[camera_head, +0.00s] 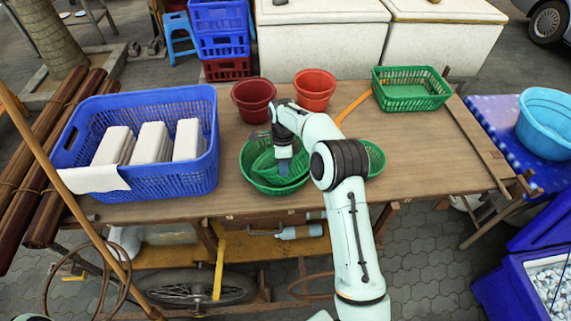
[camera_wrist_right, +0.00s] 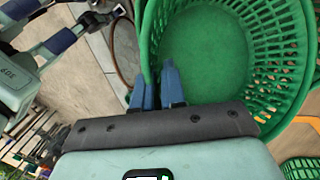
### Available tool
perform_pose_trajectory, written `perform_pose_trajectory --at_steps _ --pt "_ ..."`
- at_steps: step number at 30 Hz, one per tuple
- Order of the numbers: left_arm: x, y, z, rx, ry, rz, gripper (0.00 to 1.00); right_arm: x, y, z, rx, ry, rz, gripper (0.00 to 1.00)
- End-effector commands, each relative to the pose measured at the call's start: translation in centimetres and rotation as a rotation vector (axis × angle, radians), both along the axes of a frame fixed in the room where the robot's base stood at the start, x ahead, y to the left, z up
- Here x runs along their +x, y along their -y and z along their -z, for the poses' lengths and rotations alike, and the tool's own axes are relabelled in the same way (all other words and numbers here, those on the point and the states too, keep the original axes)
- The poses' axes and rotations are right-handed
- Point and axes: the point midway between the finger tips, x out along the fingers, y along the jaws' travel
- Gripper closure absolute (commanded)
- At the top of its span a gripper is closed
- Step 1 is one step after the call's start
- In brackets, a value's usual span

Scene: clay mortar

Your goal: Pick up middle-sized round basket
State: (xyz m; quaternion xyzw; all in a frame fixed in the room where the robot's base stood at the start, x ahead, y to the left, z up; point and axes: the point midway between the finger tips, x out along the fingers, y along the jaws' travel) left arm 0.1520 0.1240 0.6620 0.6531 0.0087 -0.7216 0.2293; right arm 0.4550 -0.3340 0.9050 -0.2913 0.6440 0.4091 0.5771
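The middle-sized round basket (camera_head: 265,166) is green with slatted walls. In the head view it is tilted over a larger green round basket (camera_head: 256,184), and I cannot tell whether the two touch. My right gripper (camera_head: 283,177) points down at its right side. In the right wrist view the fingers (camera_wrist_right: 156,86) straddle the basket's wall near the rim, and the basket (camera_wrist_right: 205,50) opens to the right of them. The gripper looks shut on that wall. A small green basket (camera_head: 375,158) lies right of my forearm. My left gripper is outside the head view; pale parts of mine show at the wrist view's left.
On the wooden table (camera_head: 430,150) stand a blue crate (camera_head: 178,180) with white blocks, a dark red pot (camera_head: 253,101), an orange-red pot (camera_head: 315,90) and a green rectangular basket (camera_head: 412,89). The table's right part is largely clear. A blue basin (camera_head: 546,122) stands further right.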

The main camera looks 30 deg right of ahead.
Motion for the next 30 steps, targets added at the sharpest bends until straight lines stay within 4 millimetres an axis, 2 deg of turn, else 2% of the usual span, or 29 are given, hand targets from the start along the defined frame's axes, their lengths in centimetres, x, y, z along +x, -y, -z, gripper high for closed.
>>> perform_pose_trajectory --at_steps 10,14,17,30 --pt "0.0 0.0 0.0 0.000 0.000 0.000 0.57 0.0 0.0 -0.1 -0.001 0.001 0.000 1.00" --pt "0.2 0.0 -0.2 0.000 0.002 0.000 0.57 0.1 0.0 -1.2 -0.002 0.003 0.000 1.00" --pt "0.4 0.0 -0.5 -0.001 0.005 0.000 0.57 0.1 0.0 -3.1 -0.002 0.005 0.000 1.00" --pt "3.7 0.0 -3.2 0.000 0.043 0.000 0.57 0.3 0.0 -15.5 -0.001 0.009 -0.001 1.00"
